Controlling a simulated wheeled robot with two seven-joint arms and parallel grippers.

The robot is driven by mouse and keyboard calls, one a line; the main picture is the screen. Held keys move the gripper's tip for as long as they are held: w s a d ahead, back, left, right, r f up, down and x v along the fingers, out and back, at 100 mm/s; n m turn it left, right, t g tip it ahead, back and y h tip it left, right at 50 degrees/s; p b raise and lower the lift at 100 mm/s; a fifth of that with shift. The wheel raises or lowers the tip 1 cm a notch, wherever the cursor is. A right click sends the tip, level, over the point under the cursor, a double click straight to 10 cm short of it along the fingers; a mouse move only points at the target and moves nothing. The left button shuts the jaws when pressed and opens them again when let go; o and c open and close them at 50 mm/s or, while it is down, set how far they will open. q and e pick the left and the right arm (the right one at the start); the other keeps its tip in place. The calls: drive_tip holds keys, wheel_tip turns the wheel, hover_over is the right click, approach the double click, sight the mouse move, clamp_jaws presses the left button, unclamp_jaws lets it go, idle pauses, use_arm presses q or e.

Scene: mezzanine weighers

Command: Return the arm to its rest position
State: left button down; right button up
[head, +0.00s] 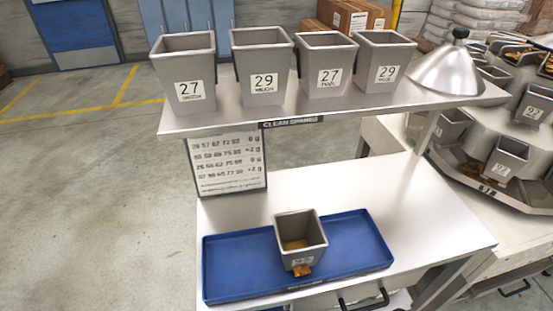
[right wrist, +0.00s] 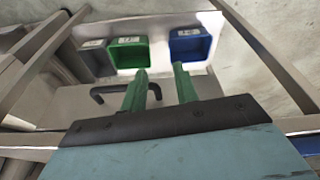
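My right gripper (right wrist: 160,92) shows in the right wrist view. Its two green fingers are apart, with nothing between them. Beyond the fingers are a black handle and small bins. Neither gripper shows in the head view. There, a grey metal bucket (head: 301,230) stands upright on a blue tray (head: 232,277) on the lower bench top. It has something golden-brown inside and a brown piece at its front foot.
Several grey buckets, including one labelled 27 (head: 186,73), stand on the upper shelf (head: 225,117) beside a metal cone (head: 450,72). A weigher (head: 505,160) stands at right. In the wrist view are a green bin (right wrist: 128,52) and a blue bin (right wrist: 190,45). Floor at left is clear.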

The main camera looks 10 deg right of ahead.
wheel_tip(320, 180, down, 13)
drive_tip(key=s, duration=0.3)
drive_tip(key=s+d+f+g+b, duration=0.2)
drive_tip(key=s+d+f, duration=0.1)
drive_tip(key=s+f, duration=1.2)
drive_tip(key=shift+s+f, duration=0.35)
drive_tip(key=shift+f, duration=0.55)
